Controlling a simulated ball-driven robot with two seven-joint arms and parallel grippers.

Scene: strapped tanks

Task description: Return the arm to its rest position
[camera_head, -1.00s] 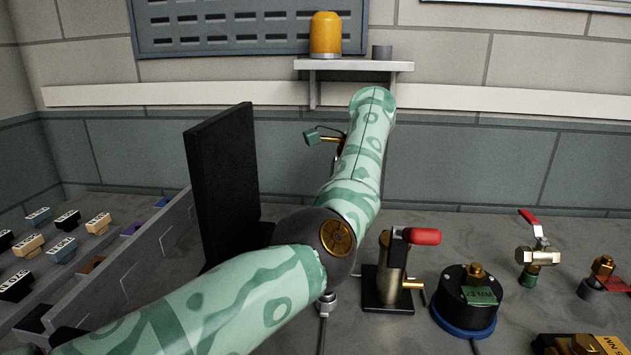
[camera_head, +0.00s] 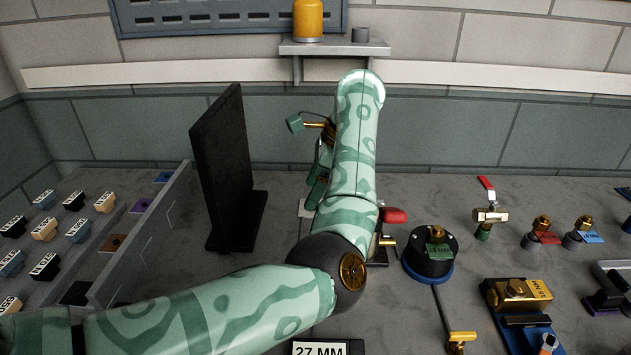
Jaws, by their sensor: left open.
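My left arm (camera_head: 355,150), pale green with a dark green pattern, comes in from the lower left. It bends at a dark elbow with a brass disc and reaches away over the bench. Its far end turns down, and my left gripper (camera_head: 314,190) shows only partly past the left side of the forearm, open. A green block on a brass rod (camera_head: 296,124) sticks out left near the wrist. The fingertips are mostly hidden, and I see nothing held. My right gripper is not in view.
An upright black panel (camera_head: 222,170) stands left of the forearm, beside a grey-walled tray (camera_head: 150,240) with labelled blocks. Right of the arm are a red-handled fitting (camera_head: 394,215), a black round device (camera_head: 430,255) and a valve (camera_head: 490,212). Bare bench lies behind them.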

